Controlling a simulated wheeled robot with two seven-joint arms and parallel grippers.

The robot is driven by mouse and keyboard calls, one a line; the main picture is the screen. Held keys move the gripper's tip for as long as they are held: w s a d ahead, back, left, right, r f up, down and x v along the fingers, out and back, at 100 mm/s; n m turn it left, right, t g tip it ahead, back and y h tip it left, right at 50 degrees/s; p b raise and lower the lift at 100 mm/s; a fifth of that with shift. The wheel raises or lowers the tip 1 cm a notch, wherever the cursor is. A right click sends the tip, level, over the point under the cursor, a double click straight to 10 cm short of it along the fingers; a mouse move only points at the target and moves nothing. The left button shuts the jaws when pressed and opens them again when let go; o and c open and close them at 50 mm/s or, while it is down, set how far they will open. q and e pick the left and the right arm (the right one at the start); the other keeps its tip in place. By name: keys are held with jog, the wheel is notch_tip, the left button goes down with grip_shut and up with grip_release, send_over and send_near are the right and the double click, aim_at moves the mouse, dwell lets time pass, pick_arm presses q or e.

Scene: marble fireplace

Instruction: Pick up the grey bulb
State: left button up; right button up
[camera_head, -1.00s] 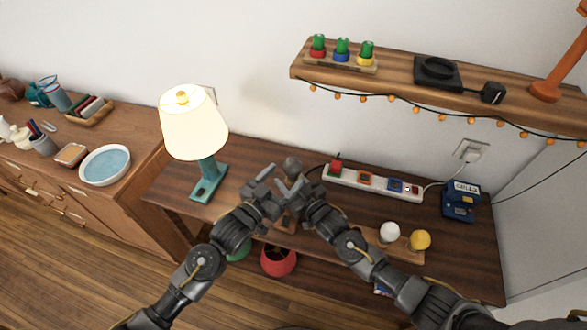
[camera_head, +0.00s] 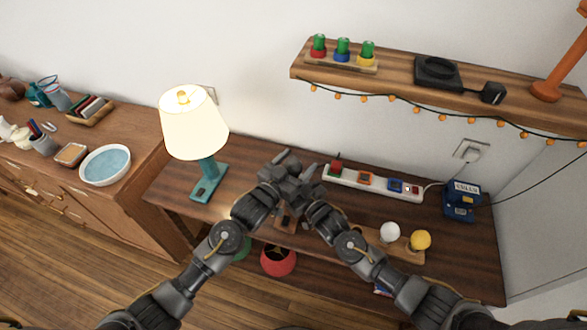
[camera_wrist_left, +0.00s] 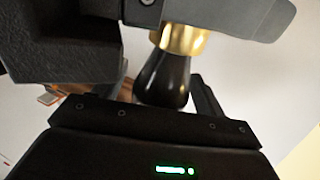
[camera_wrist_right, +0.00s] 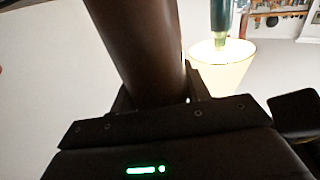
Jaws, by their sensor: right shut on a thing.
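The grey bulb (camera_head: 293,168) is hard to make out between the grey fingers in the head view. My left gripper (camera_head: 294,164) is around it above the desk, its fingers looking spread. The left wrist view shows a gold collar (camera_wrist_left: 184,39) on a dark, flared body (camera_wrist_left: 163,78) close to that gripper; the bulb is hidden there. My right gripper (camera_wrist_right: 158,100) is shut on a brown cylindrical body (camera_wrist_right: 137,45), which fills much of the right wrist view. The arms hide most of this object in the head view.
A lit teal lamp (camera_head: 208,178) stands left on the desk (camera_head: 460,265). A power strip (camera_head: 345,178) lies behind the grippers. A white bulb (camera_head: 390,232) and yellow bulb (camera_head: 421,239) sit on a wooden holder to the right. A shelf (camera_head: 392,82) overhangs the back.

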pick_arm(q)
jog(key=c, duration=1)
jog(key=shift+r, duration=0.1)
notch_tip(320, 180, up, 10)
jog(key=shift+f, duration=0.1)
pick_arm(e)
jog(key=o, duration=1.4)
jog(key=v, duration=1.2)
